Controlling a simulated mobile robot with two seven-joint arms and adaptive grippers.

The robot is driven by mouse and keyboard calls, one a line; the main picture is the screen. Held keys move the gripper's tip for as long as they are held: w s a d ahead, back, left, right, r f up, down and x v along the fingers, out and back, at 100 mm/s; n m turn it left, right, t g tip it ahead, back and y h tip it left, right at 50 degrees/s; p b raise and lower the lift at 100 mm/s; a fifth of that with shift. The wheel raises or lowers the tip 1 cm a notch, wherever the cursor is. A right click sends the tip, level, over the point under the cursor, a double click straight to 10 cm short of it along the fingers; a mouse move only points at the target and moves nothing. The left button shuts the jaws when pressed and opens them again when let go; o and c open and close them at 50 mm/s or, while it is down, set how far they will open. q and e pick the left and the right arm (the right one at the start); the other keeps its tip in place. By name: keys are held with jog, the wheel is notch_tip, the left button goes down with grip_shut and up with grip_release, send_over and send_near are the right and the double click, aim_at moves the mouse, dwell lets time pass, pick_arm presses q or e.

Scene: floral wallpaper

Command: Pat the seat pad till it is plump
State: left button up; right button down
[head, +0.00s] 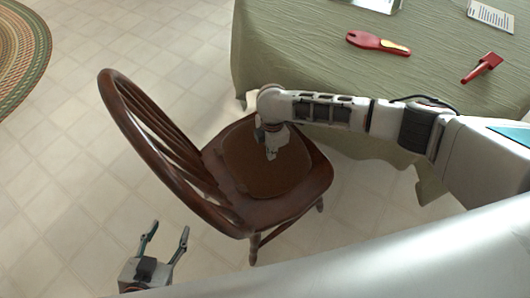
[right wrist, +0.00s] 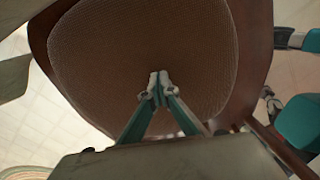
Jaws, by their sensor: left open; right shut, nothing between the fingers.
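A brown seat pad (head: 262,172) lies on the seat of a dark wooden chair (head: 292,201) with a rounded spindle back. The pad also fills much of the right wrist view (right wrist: 150,45), with a woven texture. My right gripper (head: 271,155) points down over the pad near its middle, its fingers shut and empty. In the right wrist view its closed fingertips (right wrist: 158,82) show against the pad; I cannot tell whether they touch it. My left gripper (head: 166,234) is open and empty at the lower left, in front of the chair and apart from it.
A table with a green cloth (head: 300,50) stands behind the chair at the upper right. On it lie a red-handled tool (head: 378,43), a red object (head: 482,67) and a printed card (head: 491,15). A braided rug (head: 22,50) is at the far left. The tiled floor left of the chair is clear.

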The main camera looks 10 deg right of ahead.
jog(key=shift+w+r+p, duration=0.1)
jog(key=shift+r+p, duration=0.4)
jog(key=shift+r, duration=0.35)
jog(key=shift+r+p, duration=0.8)
jog(key=shift+r, duration=0.25)
pick_arm(q)
jog(key=shift+t, duration=0.5)
jog(key=r, duration=0.1)
jog(key=w+r, duration=0.1)
jog(key=r, duration=0.1)
jog(key=w+r, duration=0.1)
jog(key=shift+w+r, duration=0.1)
jog(key=shift+r, duration=0.25)
pick_arm(e)
jog(key=shift+f, duration=0.15)
jog(key=shift+f, duration=0.1)
jog(key=shift+f+b, duration=0.7)
jog(key=shift+f, duration=1)
pick_arm(q)
jog(key=shift+s+f, duration=0.3)
jog(key=shift+f, duration=0.3)
jog(key=shift+s+f, duration=0.25)
jog(key=shift+f, duration=0.35)
pick_arm(e)
jog(key=shift+r, duration=0.1)
